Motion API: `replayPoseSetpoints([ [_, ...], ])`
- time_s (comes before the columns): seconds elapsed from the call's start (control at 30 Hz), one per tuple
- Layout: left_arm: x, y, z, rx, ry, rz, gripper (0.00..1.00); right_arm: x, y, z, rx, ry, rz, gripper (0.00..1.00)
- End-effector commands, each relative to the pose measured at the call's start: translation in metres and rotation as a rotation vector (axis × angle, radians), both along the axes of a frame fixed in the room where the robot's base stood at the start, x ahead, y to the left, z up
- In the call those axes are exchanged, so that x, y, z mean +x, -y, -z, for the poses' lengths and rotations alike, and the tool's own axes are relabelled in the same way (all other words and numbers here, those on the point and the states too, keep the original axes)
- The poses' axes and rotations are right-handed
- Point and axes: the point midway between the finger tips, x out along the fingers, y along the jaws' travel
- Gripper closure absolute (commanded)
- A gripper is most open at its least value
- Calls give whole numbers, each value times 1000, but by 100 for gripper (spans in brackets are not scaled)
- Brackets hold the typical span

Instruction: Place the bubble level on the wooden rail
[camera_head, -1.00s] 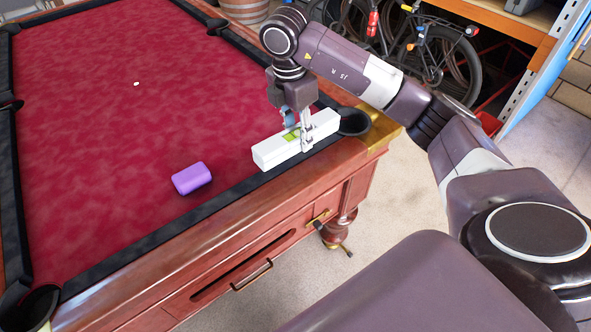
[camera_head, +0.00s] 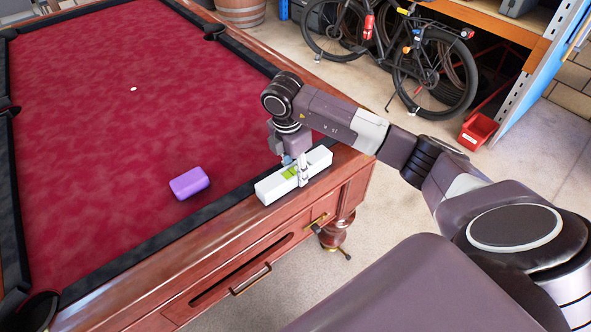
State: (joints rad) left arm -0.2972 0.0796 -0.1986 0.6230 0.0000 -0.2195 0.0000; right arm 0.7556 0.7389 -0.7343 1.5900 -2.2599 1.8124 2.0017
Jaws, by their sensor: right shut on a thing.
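The bubble level (camera_head: 315,164) is a long white bar with a yellow-green vial window. It lies lengthwise along the near right part of the pool table's wooden rail (camera_head: 222,235), over the rail and close to the black cushion. Whether it touches the wood or hovers just above it, I cannot tell. My right gripper (camera_head: 297,172) points down from above and is shut across the middle of the level, hiding a small part of it. My left gripper is out of view.
A purple block (camera_head: 189,183) lies on the red cloth (camera_head: 95,110), left of the level. A small white object (camera_head: 133,89) is farther back. My right arm spans the table's right corner. Bicycles (camera_head: 432,72) and a red bin (camera_head: 478,131) stand beyond.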

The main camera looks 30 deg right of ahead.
Motion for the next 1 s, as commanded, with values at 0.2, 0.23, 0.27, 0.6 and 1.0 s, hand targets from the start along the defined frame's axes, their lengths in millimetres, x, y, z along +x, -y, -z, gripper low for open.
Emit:
replayPoseSetpoints([
  [0.2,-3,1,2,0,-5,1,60,0,0,3,0,0,0,61],
  [0.23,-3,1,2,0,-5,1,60,0,0,3,0,-1,0,57],
  [0.27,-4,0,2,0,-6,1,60,0,0,3,0,-1,1,54],
  [0.6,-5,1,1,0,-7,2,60,0,0,0,0,0,1,50],
  [1.0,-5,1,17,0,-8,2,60,1,-8,-65,1,7,0,50],
])
